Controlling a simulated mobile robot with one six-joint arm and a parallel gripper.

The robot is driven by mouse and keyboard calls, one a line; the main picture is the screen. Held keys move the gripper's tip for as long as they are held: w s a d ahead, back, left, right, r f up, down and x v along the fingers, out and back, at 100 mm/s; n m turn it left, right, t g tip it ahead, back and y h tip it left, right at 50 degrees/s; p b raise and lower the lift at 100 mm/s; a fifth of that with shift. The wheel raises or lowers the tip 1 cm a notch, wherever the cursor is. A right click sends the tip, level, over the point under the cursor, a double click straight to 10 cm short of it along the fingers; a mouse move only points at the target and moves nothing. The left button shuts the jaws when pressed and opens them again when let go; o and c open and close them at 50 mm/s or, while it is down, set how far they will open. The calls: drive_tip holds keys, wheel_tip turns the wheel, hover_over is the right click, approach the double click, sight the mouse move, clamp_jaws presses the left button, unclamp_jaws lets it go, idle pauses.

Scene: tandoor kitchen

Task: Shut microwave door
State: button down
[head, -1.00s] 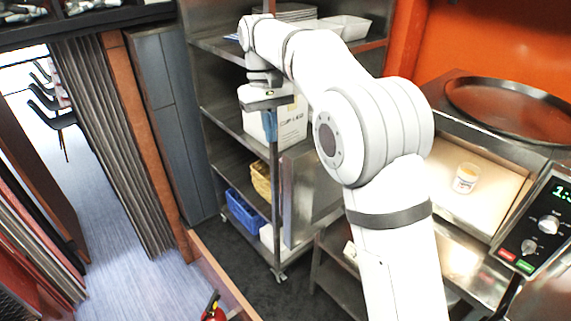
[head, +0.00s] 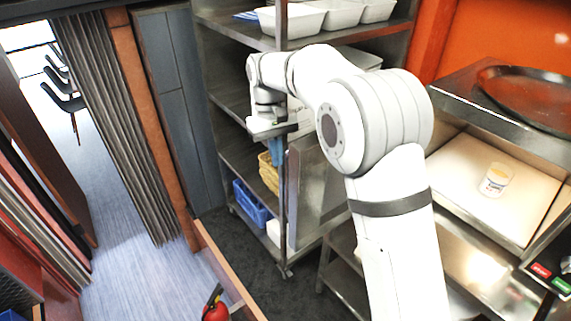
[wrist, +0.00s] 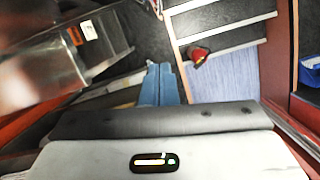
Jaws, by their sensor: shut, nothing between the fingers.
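The microwave (head: 460,262) is at the right, its lit cavity open with a small white and amber jar (head: 495,180) inside. A steel panel (head: 312,190), which looks like its door, stands swung open at the left of the cavity. My arm hides the hinge side. My gripper (head: 277,158) is shut and empty, its blue fingers pointing down close to the panel's free left edge. I cannot tell whether they touch it. In the wrist view the shut blue fingers (wrist: 160,85) show in the middle, with a blurred metal surface (wrist: 40,75) at the left.
A steel shelf rack (head: 240,150) stands behind the gripper with white trays (head: 292,20), a blue basket (head: 250,205) and a wicker basket (head: 268,172). A large round tray (head: 530,95) lies on top of the microwave. A red extinguisher (head: 214,307) stands at lower left. Dark floor is clear in front of the rack.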

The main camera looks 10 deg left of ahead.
drive_tip(key=s+d, duration=0.2)
drive_tip(key=s, duration=0.1)
drive_tip(key=shift+s+d+f, duration=0.1)
drive_tip(key=shift+d, duration=0.1)
